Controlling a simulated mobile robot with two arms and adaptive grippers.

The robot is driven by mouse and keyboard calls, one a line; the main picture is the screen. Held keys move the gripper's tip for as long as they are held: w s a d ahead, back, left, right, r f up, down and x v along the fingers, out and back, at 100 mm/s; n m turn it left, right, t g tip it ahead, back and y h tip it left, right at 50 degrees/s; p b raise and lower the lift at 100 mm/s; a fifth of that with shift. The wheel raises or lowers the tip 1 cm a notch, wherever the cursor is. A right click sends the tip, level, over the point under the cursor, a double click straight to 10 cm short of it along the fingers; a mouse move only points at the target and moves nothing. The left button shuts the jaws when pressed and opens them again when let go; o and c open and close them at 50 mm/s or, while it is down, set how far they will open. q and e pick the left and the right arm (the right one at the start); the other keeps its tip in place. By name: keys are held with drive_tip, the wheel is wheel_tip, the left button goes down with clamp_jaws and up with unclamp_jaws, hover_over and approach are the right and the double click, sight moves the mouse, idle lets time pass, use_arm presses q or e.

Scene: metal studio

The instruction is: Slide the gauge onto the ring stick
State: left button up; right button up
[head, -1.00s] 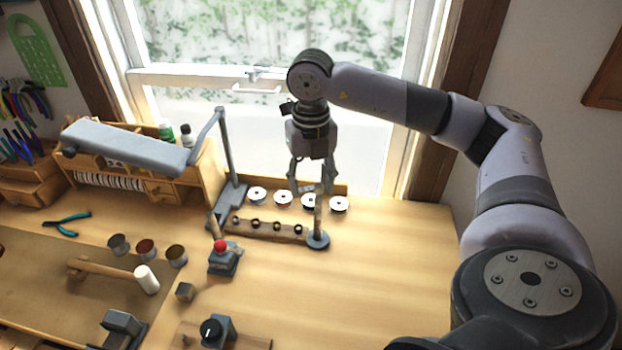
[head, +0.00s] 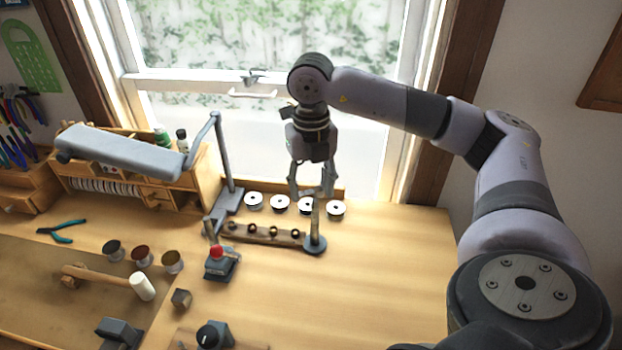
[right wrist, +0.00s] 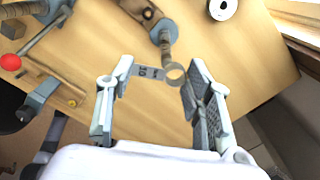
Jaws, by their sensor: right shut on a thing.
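My right gripper (head: 311,192) hangs pointing down just above the upright ring stick (head: 316,228), which stands on a round dark base. It is shut on the gauge (right wrist: 148,72), a small grey marked tag with a ring at its end. In the right wrist view the gauge lies between the two fingers of the gripper (right wrist: 150,95). Its ring end lies at the tip of the ring stick (right wrist: 166,42); I cannot tell whether the ring is around the tip or only above it. My left gripper is not in view.
A wooden bar with several small rings (head: 262,233) lies left of the stick. Several white-topped spools (head: 336,208) stand behind. A grey lamp (head: 125,155) and a red-knobbed block (head: 218,262) are to the left. The table right of the stick is clear.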

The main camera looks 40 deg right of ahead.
drive_tip(key=shift+s+f+b, duration=0.1)
drive_tip(key=shift+f+b, duration=0.55)
drive_tip(key=shift+f, duration=0.15)
drive_tip(key=shift+f, duration=0.3)
drive_tip(key=c, duration=0.3)
drive_tip(key=shift+s+a+f+b, duration=0.1)
drive_tip(key=shift+f+b, duration=0.6)
drive_tip(key=shift+c, duration=0.4)
drive_tip(key=o, duration=1.2)
drive_tip(key=shift+w+r, duration=0.1)
drive_tip(key=shift+w, duration=0.1)
drive_tip(key=shift+o, duration=0.4)
drive_tip(key=shift+r, duration=0.1)
